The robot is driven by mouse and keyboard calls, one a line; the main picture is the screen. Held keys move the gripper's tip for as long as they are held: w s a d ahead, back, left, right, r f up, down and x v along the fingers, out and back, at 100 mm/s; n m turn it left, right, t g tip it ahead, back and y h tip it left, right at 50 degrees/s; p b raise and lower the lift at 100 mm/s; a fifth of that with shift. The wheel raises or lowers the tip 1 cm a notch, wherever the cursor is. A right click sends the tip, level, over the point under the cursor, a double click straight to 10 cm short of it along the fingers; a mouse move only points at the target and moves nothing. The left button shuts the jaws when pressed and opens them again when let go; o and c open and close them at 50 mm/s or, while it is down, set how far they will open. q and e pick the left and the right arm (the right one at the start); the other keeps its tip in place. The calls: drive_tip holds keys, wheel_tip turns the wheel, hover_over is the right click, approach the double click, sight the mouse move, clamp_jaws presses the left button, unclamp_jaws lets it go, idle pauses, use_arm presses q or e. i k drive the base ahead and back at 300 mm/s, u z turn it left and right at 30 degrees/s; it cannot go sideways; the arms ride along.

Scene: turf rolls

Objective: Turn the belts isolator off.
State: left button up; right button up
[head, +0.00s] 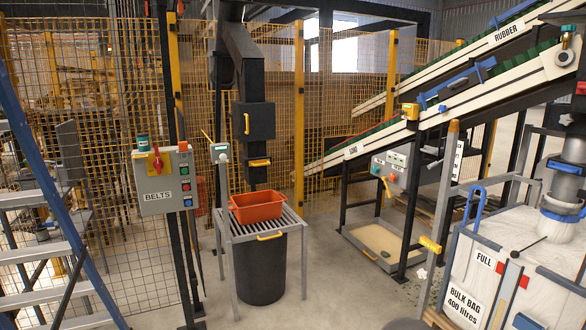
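The belts isolator (157,161) is a red handle on a yellow plate, on the upper front of a grey control box (160,197) labelled BELTS. The box is fixed to dark posts at left centre. The handle looks roughly upright, but it is too small to read any on or off marking. A column of coloured buttons (186,181) runs down the box's right edge. A small teal-topped item (143,143) stands on top of the box. Neither of my grippers shows in the head view.
A blue-railed stepladder (50,210) stands left of the box. Right of it, an orange tub (257,207) sits on a grated stand (266,226). Inclined conveyors (400,133), another control box (391,166) and a bulk bag frame (500,265) fill the right. Yellow mesh fencing (340,90) stands behind.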

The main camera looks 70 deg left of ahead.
sight(159, 164)
drive_tip(key=z, duration=0.35)
drive_tip(key=i, duration=0.2)
drive_tip(key=u, duration=2.9)
drive_tip(key=k, duration=0.55)
drive_tip(key=u, duration=0.45)
drive_tip(key=i, duration=2.75)
drive_tip(key=u, duration=0.7)
